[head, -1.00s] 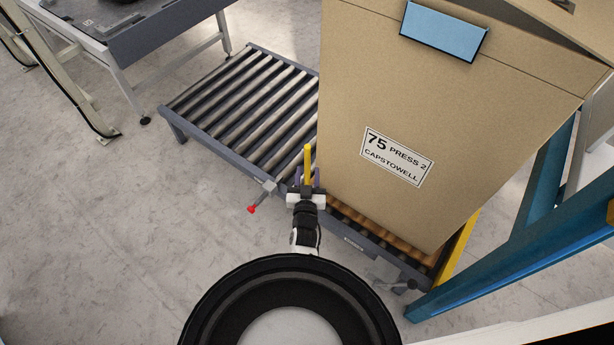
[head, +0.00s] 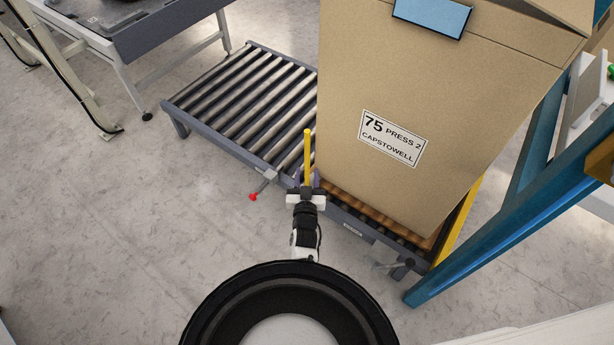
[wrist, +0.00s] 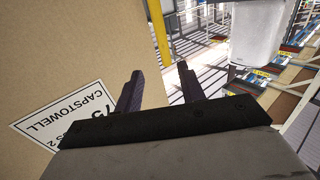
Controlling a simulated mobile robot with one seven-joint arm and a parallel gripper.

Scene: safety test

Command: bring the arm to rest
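My arm reaches forward from the bottom of the head view. My gripper (head: 307,187) is at the near side of the roller conveyor, just left of the large cardboard box. In the wrist view my gripper (wrist: 158,82) has its two dark fingers apart, with nothing held between them. A yellow upright post (head: 308,158) rises beyond the gripper in the head view. It also shows behind the fingers in the wrist view (wrist: 159,35). I cannot tell whether the gripper touches the post.
The cardboard box (head: 395,95), labelled "75 PRESS 2 CAPSTOWELL", stands on the conveyor (head: 240,98). A red-tipped lever (head: 254,197) sticks out from the conveyor's near edge. A blue frame (head: 520,225) stands at right, and a grey table (head: 150,25) at upper left.

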